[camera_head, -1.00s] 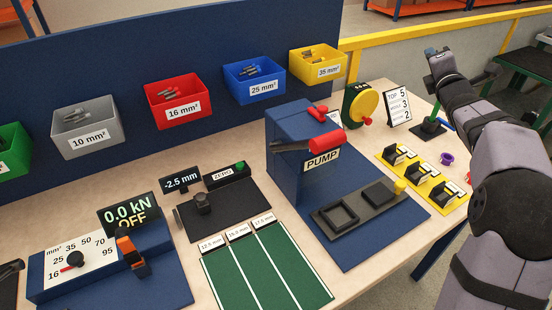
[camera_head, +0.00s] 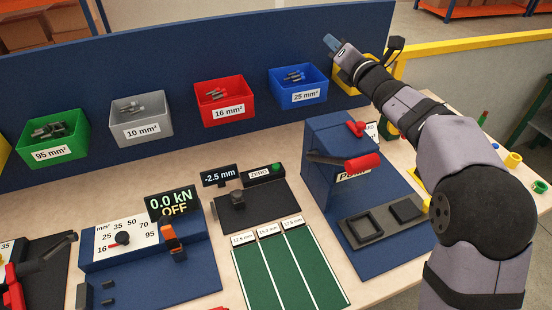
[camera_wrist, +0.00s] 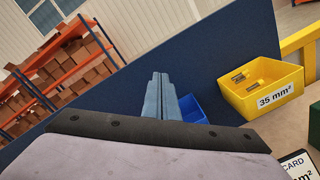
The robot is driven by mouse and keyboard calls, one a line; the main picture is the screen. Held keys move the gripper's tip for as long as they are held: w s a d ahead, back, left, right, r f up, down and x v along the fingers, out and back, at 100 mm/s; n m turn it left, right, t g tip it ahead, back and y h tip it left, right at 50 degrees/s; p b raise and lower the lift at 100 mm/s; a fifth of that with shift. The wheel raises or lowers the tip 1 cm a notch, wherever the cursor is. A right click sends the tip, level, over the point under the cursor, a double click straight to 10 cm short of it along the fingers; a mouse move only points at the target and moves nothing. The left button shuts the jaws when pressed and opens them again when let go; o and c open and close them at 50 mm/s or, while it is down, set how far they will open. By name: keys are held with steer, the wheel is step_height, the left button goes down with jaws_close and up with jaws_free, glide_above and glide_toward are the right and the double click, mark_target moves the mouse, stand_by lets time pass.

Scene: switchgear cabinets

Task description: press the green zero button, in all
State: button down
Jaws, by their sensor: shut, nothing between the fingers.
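The green button (camera_head: 277,167) sits on the right end of a small black box labelled ZERO (camera_head: 259,174), behind a black measuring block with a grey post (camera_head: 237,197). A small display (camera_head: 219,175) beside the box reads -2.5 mm. My gripper (camera_head: 331,43) is raised near the top of the blue back panel, up and right of the button and well apart from it. In the wrist view its fingers (camera_wrist: 161,92) are together and hold nothing. The button is not in the wrist view.
Coloured bins hang on the blue panel (camera_head: 180,70), including a blue 25 mm² bin (camera_head: 298,90) and a yellow 35 mm² bin (camera_wrist: 262,92). The blue pump press (camera_head: 318,160) stands right of the ZERO box. Green lanes (camera_head: 285,270) lie in front.

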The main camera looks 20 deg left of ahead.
steer(key=s+a+f+g+p, duration=0.2)
steer(key=s+a+f, duration=0.15)
steer(key=a, duration=0.35)
steer(key=m+g+h+p, duration=0.3)
steer(key=m+h+p, duration=0.2)
steer(key=h+p, duration=0.3)
glide_above(276, 167)
step_height(276, 167, down, 17)
steer(key=shift+s+d+f+h, duration=0.15)
steer(key=shift+s+f+h, duration=0.25)
steer(key=shift+s+h, duration=0.1)
steer(key=shift+f, duration=0.1)
step_height(276, 167, down, 9)
steer(key=b, duration=0.7)
steer(key=shift+w+r+b, duration=0.1)
steer(key=shift+r+b, duration=0.1)
steer(key=shift+b, duration=0.15)
steer(key=shift+f, duration=0.1)
steer(key=shift+f+b, duration=0.3)
steer(key=shift+b, duration=0.2)
